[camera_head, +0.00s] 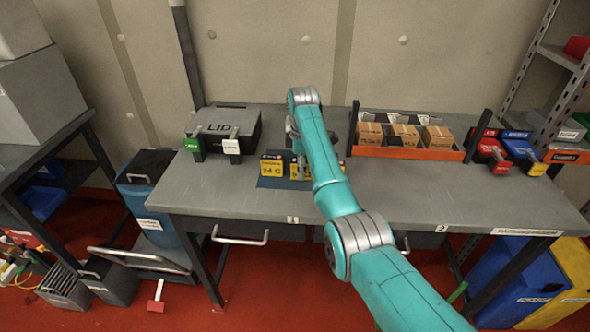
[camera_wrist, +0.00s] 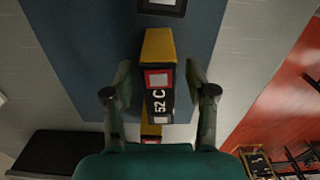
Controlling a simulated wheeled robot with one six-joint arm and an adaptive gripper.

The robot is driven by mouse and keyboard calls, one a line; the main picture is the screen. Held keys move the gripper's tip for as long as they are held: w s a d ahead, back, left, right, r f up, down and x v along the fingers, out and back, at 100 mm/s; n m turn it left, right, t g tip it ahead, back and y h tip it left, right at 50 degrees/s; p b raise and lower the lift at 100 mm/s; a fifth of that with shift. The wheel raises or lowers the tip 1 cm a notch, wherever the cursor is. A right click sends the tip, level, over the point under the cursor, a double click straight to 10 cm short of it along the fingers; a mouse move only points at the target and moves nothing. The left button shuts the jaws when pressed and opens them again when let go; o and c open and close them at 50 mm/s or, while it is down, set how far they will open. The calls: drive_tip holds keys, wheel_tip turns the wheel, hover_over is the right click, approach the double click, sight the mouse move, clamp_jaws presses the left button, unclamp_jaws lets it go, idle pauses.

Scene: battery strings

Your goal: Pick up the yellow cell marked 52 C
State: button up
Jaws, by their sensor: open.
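The yellow cell marked 52 C (camera_wrist: 158,88) shows in the wrist view, with a black label face, a red-framed white square and yellow sides. It is over a dark blue mat (camera_wrist: 85,50). My gripper (camera_wrist: 158,84) is open, with one finger on each side of this cell and a visible gap at both sides. In the head view, my arm hides most of the gripper and much of the cells. A yellow cell marked 24 C (camera_head: 271,169) stands at the left on the mat (camera_head: 266,183).
In the wrist view, a black-topped item (camera_wrist: 162,6) lies at the top edge and another yellow piece (camera_wrist: 152,131) below the 52 C cell. A grey lidded case (camera_head: 222,127) stands left, and an orange tray (camera_head: 405,153) with boxes right. The table front is mostly clear.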

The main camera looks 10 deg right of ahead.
drive_tip(key=shift+d+f, duration=0.1)
drive_tip(key=shift+f, duration=0.15)
clamp_jaws()
drive_tip(key=shift+r, duration=0.2)
